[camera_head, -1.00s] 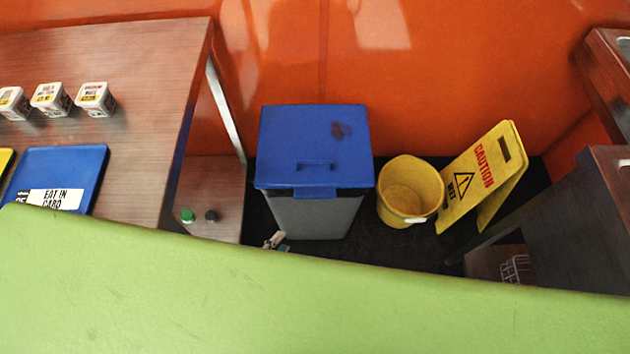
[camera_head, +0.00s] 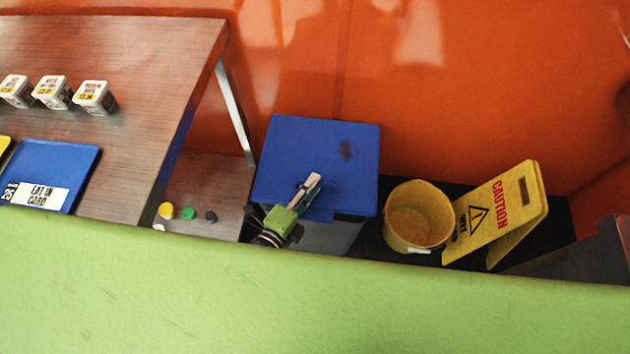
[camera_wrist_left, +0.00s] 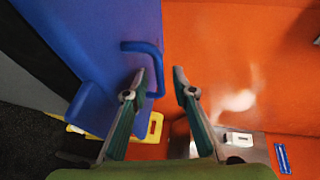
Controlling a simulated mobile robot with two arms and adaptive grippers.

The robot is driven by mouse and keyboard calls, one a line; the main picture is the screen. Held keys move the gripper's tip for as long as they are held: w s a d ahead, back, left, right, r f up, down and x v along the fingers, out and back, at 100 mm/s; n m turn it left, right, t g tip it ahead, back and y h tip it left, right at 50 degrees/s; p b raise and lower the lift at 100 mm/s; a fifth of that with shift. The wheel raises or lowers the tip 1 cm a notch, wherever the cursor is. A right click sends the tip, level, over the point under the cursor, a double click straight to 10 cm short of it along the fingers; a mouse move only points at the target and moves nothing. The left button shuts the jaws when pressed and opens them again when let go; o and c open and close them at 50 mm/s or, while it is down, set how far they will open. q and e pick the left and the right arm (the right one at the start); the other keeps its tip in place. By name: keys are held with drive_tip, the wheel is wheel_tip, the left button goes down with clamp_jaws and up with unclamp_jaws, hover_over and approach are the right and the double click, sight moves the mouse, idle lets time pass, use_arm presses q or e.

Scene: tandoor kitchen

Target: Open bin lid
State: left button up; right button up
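The grey bin (camera_head: 325,236) stands on the floor below the orange wall, its blue lid (camera_head: 310,140) lying shut on top. A dark mark shows on the lid. My left gripper (camera_head: 313,182) is over the lid's front part, at the handle, which it largely hides in the head view. In the left wrist view the blue lid (camera_wrist_left: 115,35) fills the left side, and its handle (camera_wrist_left: 147,48) stands out just ahead of my fingers. The fingers (camera_wrist_left: 160,75) are spread apart, and the handle's bent end shows between them. Contact cannot be told. My right gripper is not in view.
A yellow bucket (camera_head: 418,216) and a yellow caution sign (camera_head: 497,218) stand right of the bin. A wooden table (camera_head: 120,60) with small tubs (camera_head: 94,97) and a blue card (camera_head: 55,165) is at left. A green surface (camera_head: 310,300) crosses the front.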

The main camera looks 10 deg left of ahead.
use_arm(q)
drive_tip(key=shift+w+d+f, duration=0.1)
drive_tip(key=shift+w+d, duration=0.1)
drive_tip(key=shift+w, duration=0.35)
drive_tip(key=shift+w+d+f, duration=0.1)
drive_tip(key=shift+w+d, duration=0.05)
drive_tip(key=shift+w, duration=0.25)
clamp_jaws()
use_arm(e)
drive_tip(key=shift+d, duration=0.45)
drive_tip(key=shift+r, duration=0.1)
